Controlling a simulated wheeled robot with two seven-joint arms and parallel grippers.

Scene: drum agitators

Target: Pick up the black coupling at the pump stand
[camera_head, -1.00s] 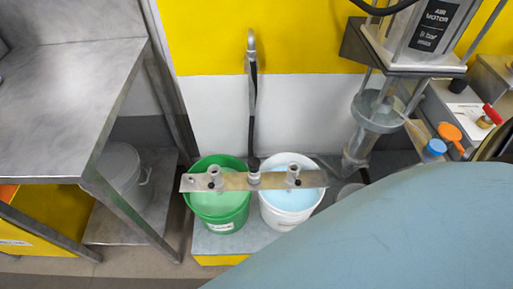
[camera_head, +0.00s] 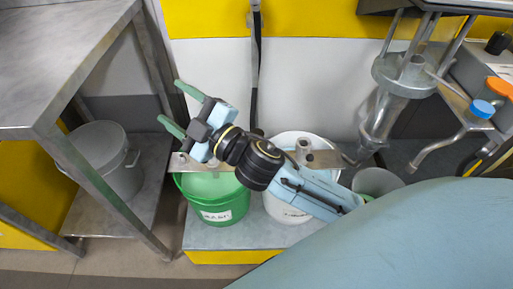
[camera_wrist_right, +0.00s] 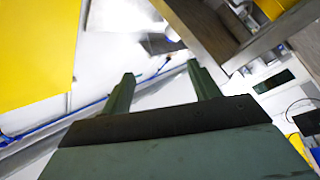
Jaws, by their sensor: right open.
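A small dark cylinder (camera_head: 498,42), which looks like the black coupling, stands at the far right edge beside the pump unit (camera_head: 405,75). It is small, and I cannot make out its details. My right gripper (camera_head: 169,100) has its two green fingers apart with nothing between them. It is above the bench, left of the hanging black hose, and well left of the dark cylinder. In the right wrist view the open fingers (camera_wrist_right: 160,70) point at a tilted, unclear background, and I cannot identify the coupling there. My left gripper is not in view.
A green bucket (camera_head: 215,201) and a white bucket (camera_head: 289,214) stand below my right arm. A black hose (camera_head: 256,80) hangs on the wall behind. A metal table (camera_head: 60,55) is at left, with a grey bin (camera_head: 105,160) below. Blue (camera_head: 482,108) and orange (camera_head: 499,87) caps are at right.

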